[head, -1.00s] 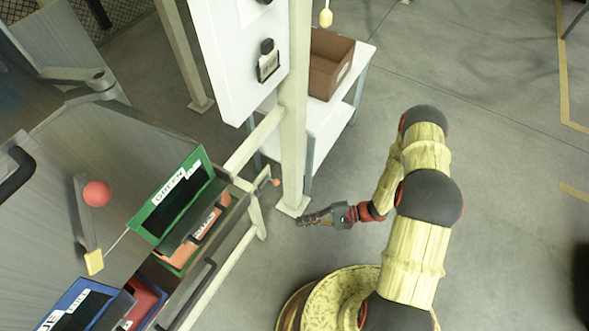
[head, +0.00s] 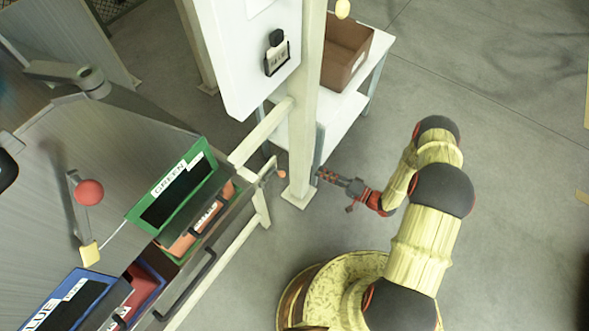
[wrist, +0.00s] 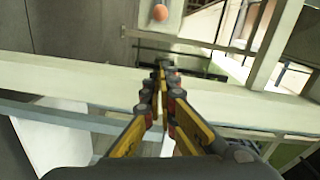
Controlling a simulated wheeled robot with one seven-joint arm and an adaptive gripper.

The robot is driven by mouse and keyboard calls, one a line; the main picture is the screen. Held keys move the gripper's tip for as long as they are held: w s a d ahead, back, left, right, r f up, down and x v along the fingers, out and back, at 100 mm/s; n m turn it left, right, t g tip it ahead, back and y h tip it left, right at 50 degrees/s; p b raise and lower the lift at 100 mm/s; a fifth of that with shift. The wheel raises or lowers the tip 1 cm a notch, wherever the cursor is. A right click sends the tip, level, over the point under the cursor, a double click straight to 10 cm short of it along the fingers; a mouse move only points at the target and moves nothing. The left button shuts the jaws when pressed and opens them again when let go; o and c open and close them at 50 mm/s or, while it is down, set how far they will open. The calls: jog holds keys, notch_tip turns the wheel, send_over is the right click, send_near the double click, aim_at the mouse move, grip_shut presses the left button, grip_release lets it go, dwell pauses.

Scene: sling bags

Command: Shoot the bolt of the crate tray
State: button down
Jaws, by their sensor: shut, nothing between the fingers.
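The crate tray (head: 229,216) is a grey drawer-like tray under the left bench, with crates in it. A small orange knob (head: 281,174), apparently the bolt's, sticks out at its right end by a pale post. My gripper (head: 321,175) is shut and empty, just right of that post and apart from the knob. In the wrist view my gripper's closed fingertips (wrist: 163,68) point at a pale horizontal beam. An orange knob (wrist: 160,12) shows beyond them at the top. The bolt's rod and catch are too small to make out.
A pale post (head: 303,130) stands between my gripper and the tray. A white panel (head: 248,62) hangs on it. A white side table (head: 345,112) with a brown box (head: 343,52) stands behind. A green crate frame (head: 173,190) sits at the tray. The floor at right is clear.

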jog(key=w+a+f+b, duration=0.1)
jog(key=w+a+b, duration=0.2)
jog(key=a, duration=0.8)
jog(key=shift+b, duration=0.5)
jog(key=shift+a+f, duration=0.1)
jog(key=shift+a, duration=0.05)
jog(key=s+a, duration=0.2)
jog(key=shift+s+p, duration=0.3)
jog(key=shift+s, duration=0.05)
